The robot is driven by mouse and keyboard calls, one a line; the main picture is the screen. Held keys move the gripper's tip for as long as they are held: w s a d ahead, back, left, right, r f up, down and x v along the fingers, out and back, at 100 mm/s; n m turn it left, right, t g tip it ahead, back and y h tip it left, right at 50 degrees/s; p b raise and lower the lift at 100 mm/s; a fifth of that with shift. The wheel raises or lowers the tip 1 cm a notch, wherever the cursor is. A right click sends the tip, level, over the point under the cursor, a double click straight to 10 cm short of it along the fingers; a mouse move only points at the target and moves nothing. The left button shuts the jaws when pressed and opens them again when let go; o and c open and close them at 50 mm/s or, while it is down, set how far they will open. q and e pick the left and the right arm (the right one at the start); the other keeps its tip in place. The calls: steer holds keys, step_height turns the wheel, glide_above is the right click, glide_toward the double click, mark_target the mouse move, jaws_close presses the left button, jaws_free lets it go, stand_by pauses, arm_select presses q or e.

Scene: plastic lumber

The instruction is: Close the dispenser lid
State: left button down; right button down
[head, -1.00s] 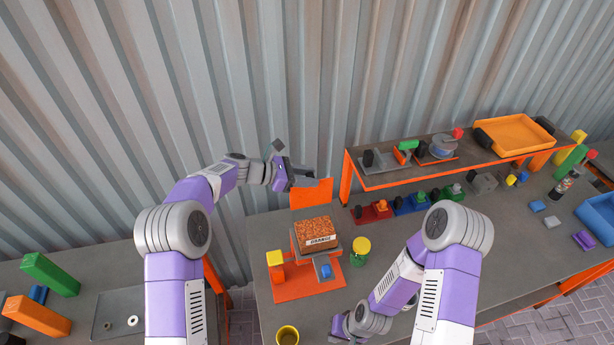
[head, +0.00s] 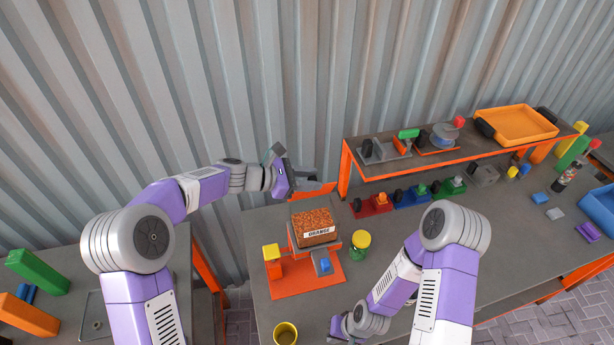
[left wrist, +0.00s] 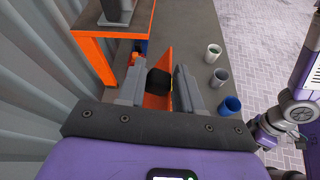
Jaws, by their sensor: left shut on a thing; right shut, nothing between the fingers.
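The dispenser is an orange-based stand with an open hopper of orange pellets labelled ORANGE (head: 314,227). Its orange lid (head: 318,191) stands raised behind the hopper, partly hidden by my left gripper (head: 308,183). My left gripper is shut on the lid. In the left wrist view the lid (left wrist: 166,62) shows as an orange panel with a black part, between the two grey fingers (left wrist: 160,92). My right gripper (head: 340,327) is low at the front of the table, shut and empty; its fingertips are hard to make out.
An orange-edged shelf (head: 440,160) is to the right; a corrugated wall is behind.

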arm_select(q)
steer(key=shift+s+d+f+b, duration=0.2)
steer(key=shift+s+f+b, duration=0.35)
steer(key=shift+s+f, duration=0.55)
arm_select(e)
steer(key=shift+f, duration=0.75)
arm_select(q)
steer(key=shift+s+r, duration=0.15)
steer(key=c, duration=0.9)
jaws_free()
steer(key=shift+r, duration=0.2)
steer(key=v, duration=0.7)
steer(key=shift+a+r+b, duration=0.1)
steer(key=shift+a+b, duration=0.15)
steer(key=shift+b, duration=0.05)
arm_select(e)
steer(key=shift+f, duration=0.25)
